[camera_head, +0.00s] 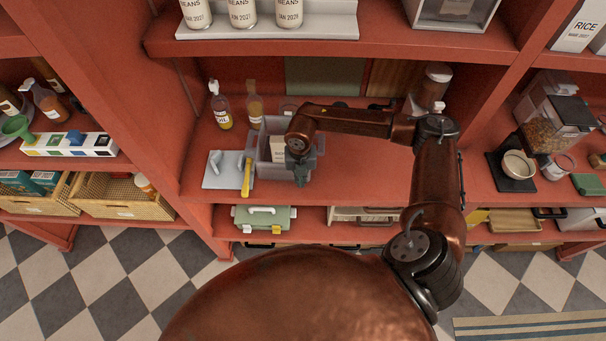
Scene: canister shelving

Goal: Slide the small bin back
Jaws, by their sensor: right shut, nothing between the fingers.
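The small bin (264,166) is a grey open-topped container on the middle shelf of the red shelving, left of centre. A pale box (277,147) stands inside it. My right arm reaches in from the right, and my right gripper (298,174) points down at the bin's right side. The gripper is shut with nothing in it; whether it touches the bin wall cannot be told. The gripper and wrist hide part of the bin's right side. My left gripper does not show.
Bottles (222,108) stand behind the bin to the left. A light grey board (222,170) with a yellow-handled tool (247,178) lies left of it. The shelf (358,176) is bare to the right. A green case (264,217) sits on the shelf below.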

